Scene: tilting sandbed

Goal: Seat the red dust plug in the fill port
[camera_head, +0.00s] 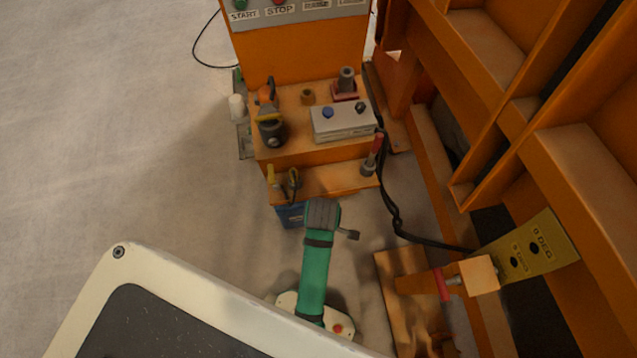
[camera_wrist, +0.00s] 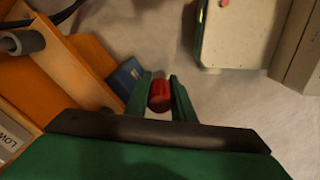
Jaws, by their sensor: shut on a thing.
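The red dust plug (camera_wrist: 160,95) is a short red cylinder, held between the two green fingers of my gripper (camera_wrist: 160,97) in the wrist view. It is clear of other things there, over pale floor. The head view shows my green arm (camera_head: 314,265) in front of the orange stand, but the fingers and the plug are hidden. I cannot tell for certain which fitting is the fill port. A dark upright fitting on a red base (camera_head: 346,84) and a small brown cylinder (camera_head: 307,97) stand on the stand's top.
The orange stand (camera_head: 300,185) carries a grey box (camera_head: 343,122), a black-and-orange tool (camera_head: 270,122) and a red-handled lever (camera_head: 374,152). A blue box (camera_head: 290,215) sits low in front. A dark cable and orange frame fill the right. Floor at left is open.

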